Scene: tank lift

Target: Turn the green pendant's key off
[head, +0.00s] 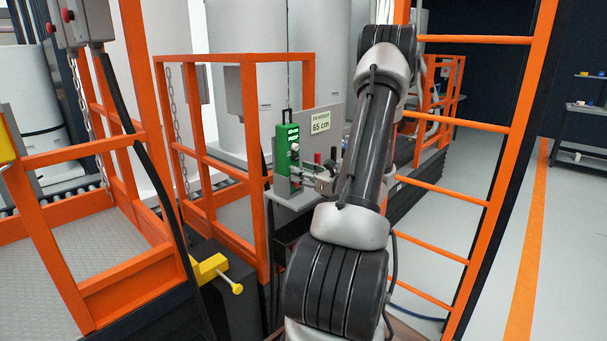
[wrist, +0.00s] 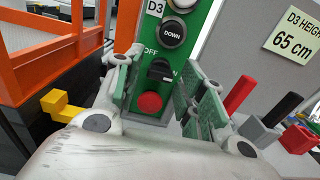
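The green pendant (head: 287,158) stands upright on a grey shelf, and it also shows in the wrist view (wrist: 195,42). In the wrist view its face has a black DOWN button (wrist: 172,33), a dark key switch (wrist: 160,70) below it and a red button (wrist: 150,103) lowest. An OFF label lies at the upper left of the key; the ON label is partly hidden. Which way the key points is hard to tell. My gripper (wrist: 160,78) is open, one finger on each side of the key. I cannot tell whether either finger touches it.
A sign (wrist: 293,38) reading D3 height 65 cm stands right of the pendant. Red and black handles (wrist: 240,93) stick up close to my right finger. Orange railings (head: 205,58) stand at the left, and an orange ladder frame (head: 467,120) at the right. A yellow handle (head: 212,268) juts out below.

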